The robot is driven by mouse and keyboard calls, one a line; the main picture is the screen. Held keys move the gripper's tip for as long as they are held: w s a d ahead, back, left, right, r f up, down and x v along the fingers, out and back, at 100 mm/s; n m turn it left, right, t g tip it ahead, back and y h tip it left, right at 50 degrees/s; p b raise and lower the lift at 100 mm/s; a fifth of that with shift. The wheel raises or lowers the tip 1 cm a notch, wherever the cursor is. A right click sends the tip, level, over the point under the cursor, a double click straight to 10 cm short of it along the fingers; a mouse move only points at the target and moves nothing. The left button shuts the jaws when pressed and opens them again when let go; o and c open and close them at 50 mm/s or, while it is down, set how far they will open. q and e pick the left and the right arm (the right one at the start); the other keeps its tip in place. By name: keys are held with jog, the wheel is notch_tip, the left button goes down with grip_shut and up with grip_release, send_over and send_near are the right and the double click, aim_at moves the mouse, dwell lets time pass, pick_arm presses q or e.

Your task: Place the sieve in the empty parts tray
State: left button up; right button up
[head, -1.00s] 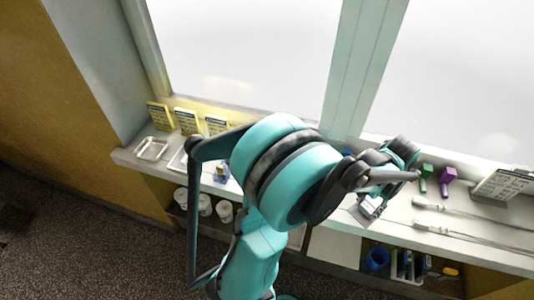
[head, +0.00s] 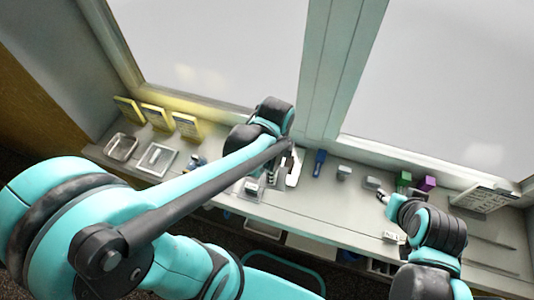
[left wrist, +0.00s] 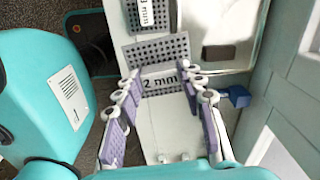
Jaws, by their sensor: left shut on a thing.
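My left gripper (head: 256,184) reaches over the middle of the bench in the head view. In the left wrist view its purple-padded fingers (left wrist: 162,82) are shut on a grey perforated sieve (left wrist: 165,80) marked "2 mm"; the fingers cover part of its sides. Other perforated plates (left wrist: 158,48) lie just beyond it. Two shallow metal trays, a left one (head: 121,147) and a right one (head: 157,160), sit on the bench's left part; both look empty. My right gripper (head: 384,197) is above the bench at the right, its fingers too small to read.
Yellow signs (head: 156,117) stand behind the trays against the window. A blue object (head: 319,163), green block (head: 404,179) and purple block (head: 426,183) stand along the back. A white sign (head: 483,198) is at the far right. The window wall bounds the bench behind.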

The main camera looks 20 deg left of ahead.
pick_arm(q)
jog(key=shift+s+r+m, duration=0.15)
jog(key=shift+s+m, duration=0.2)
jog(key=shift+m, duration=0.15)
jog(key=shift+w+a+f, duration=0.15)
jog(key=shift+w+f, duration=0.05)
jog(key=shift+f, duration=0.05)
jog(key=w+a+f+b, duration=0.1)
jog(key=w+a+f, duration=0.1)
jog(key=w, duration=0.1)
jog(key=w+a+f+b, duration=0.1)
jog(key=w+a+f, duration=0.1)
jog(key=w, duration=0.1)
jog(key=w+a+f+b, duration=0.1)
jog(key=w+a+f, duration=0.1)
jog(key=w, duration=0.1)
jog(key=shift+f+b, duration=0.3)
jog(key=shift+b, duration=0.05)
notch_tip(320, 180, down, 4)
jog(key=shift+r+b, duration=0.1)
jog(key=shift+b, duration=0.75)
